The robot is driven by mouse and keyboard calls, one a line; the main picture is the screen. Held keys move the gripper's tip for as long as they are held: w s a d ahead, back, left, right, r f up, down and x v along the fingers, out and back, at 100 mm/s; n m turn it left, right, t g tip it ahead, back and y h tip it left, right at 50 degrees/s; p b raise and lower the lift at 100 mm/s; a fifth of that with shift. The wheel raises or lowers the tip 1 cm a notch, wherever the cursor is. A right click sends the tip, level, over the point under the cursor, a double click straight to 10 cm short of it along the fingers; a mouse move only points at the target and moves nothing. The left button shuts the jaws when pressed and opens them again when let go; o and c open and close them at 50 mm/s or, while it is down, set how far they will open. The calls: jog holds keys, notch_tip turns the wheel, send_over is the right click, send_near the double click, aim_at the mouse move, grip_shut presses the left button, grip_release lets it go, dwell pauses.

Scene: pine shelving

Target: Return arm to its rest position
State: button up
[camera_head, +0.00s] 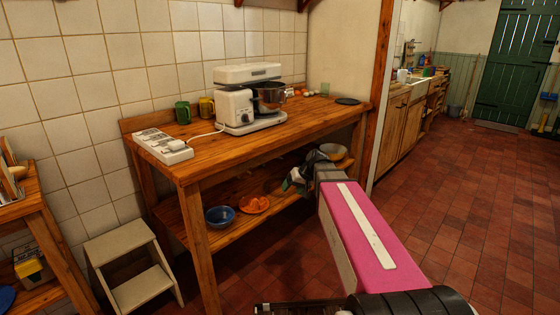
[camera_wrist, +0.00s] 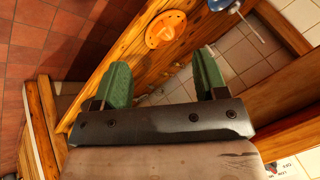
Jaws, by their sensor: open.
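My gripper (camera_wrist: 162,60) shows in the wrist view with its two green fingers spread apart and nothing between them. In the head view my gripper (camera_head: 296,180) is small and partly unclear, at the far end of my pink arm, in front of the table's lower shelf. The wooden table (camera_head: 225,160) stands against the tiled wall. An orange plate (camera_head: 254,204) and a blue bowl (camera_head: 220,216) rest on its lower shelf. The wrist view shows the orange plate (camera_wrist: 166,29) beyond the fingers and part of the blue bowl (camera_wrist: 222,4) at the top edge.
A pale step stool (camera_head: 130,265) is at the lower left. Red tiled floor (camera_head: 470,190) lies open at the right.

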jog(key=s+d+f+m+g+h, duration=0.1)
jog(key=s+d+f+h, duration=0.2)
jog(key=s+f, duration=0.4)
jog(key=s+d+f+m+g+h, duration=0.1)
jog(key=s+d+f, duration=0.4)
jog(key=s, duration=0.5)
notch_tip(320, 180, down, 3)
jog(key=shift+r+g+h, duration=0.15)
jog(key=shift+g+h, duration=0.45)
jog(key=shift+h, duration=0.3)
